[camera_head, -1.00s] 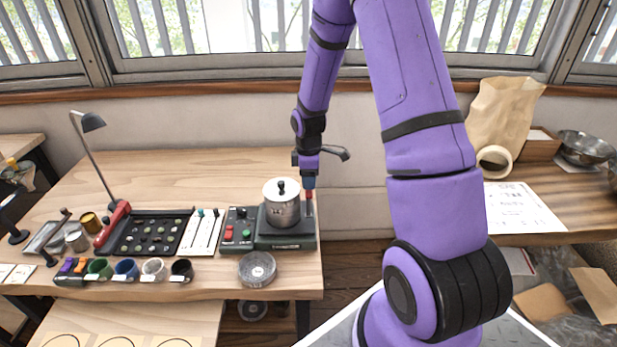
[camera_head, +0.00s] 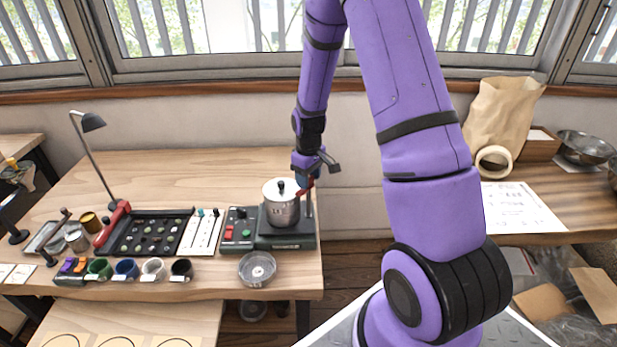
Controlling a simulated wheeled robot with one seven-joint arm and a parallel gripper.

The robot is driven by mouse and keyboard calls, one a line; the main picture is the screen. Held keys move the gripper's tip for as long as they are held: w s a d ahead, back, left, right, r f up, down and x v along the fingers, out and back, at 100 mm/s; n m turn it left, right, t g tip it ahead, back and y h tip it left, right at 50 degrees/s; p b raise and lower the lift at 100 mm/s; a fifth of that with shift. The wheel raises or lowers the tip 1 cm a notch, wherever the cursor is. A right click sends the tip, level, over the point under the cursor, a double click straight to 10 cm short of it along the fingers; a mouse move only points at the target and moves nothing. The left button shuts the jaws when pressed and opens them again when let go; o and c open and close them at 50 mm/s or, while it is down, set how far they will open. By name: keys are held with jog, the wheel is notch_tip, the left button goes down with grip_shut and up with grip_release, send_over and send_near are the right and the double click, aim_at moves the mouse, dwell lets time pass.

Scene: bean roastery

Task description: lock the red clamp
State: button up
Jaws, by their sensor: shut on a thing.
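The red clamp's lever (camera_head: 306,186) is at the right edge of the dark grinder-like base (camera_head: 285,242), beside a lidded metal pot (camera_head: 282,208). The lever lies tilted, its lower left end close to the pot's lid. A dark upright post (camera_head: 308,205) stands below it. My gripper (camera_head: 307,179) reaches down from behind and is shut on the red lever. The fingertips are small here, and my wrist hides part of the lever.
Red and green buttons (camera_head: 236,234) are left of the pot. A round metal dish (camera_head: 257,268) sits at the table's front edge. Cups, a bean tray (camera_head: 150,235) and a lamp (camera_head: 92,123) fill the left side. The table's back is clear.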

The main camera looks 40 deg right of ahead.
jog(key=m, duration=0.5)
jog(key=shift+m, duration=2.5)
jog(key=o, duration=0.9)
jog(key=shift+r, duration=0.1)
notch_tip(320, 180, up, 11)
jog(key=shift+f, duration=0.2)
jog(key=shift+r, duration=0.1)
